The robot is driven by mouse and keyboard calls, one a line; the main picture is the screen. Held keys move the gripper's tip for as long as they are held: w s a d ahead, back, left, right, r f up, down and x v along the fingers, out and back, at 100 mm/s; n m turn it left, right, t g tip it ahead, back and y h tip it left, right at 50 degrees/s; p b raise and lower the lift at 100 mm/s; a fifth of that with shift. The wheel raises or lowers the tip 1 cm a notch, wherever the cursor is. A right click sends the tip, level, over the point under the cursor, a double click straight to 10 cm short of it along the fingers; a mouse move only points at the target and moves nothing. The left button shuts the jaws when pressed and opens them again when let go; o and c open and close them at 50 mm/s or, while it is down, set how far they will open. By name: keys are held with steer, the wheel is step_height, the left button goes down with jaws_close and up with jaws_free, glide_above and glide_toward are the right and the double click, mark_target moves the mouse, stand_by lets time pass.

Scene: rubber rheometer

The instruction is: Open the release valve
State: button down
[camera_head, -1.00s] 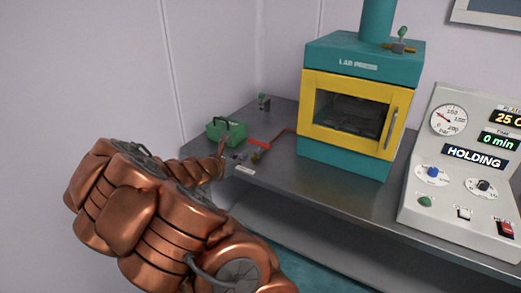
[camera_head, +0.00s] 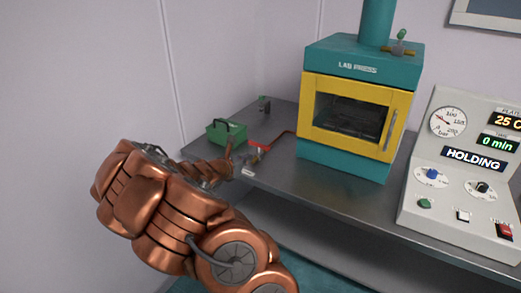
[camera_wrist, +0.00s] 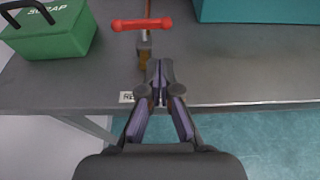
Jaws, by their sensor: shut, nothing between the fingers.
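The release valve shows in the wrist view as a red bar handle (camera_wrist: 142,24) over a grey and brass body, with a copper pipe running behind it. The red handle lies crosswise to the pipe in that view. In the head view the red handle (camera_head: 259,146) is near the bench's front-left edge, partly behind my gripper. My gripper (camera_wrist: 161,72) is shut and empty, its tips just in front of and slightly right of the valve body in the wrist view. I cannot tell whether they touch it. In the head view my arm hides part of this area.
A green scrap box (camera_head: 227,132) with a dark handle stands left of the valve. The teal and yellow lab press (camera_head: 352,109) stands to the right. A control panel (camera_head: 465,170) reads HOLDING. A small label (camera_wrist: 126,97) sits on the bench's front edge. The bench front between is clear.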

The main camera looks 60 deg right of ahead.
mark_target(265, 148)
steer(key=p+x, duration=0.1)
steer(key=x, duration=0.2)
steer(key=p+x, duration=0.1)
steer(key=x, duration=0.2)
steer(key=r+p+x, duration=0.1)
steer(key=x, duration=0.3)
steer(key=shift+d, duration=0.1)
steer(key=shift+w+b, duration=0.15)
steer(key=shift+b, duration=0.4)
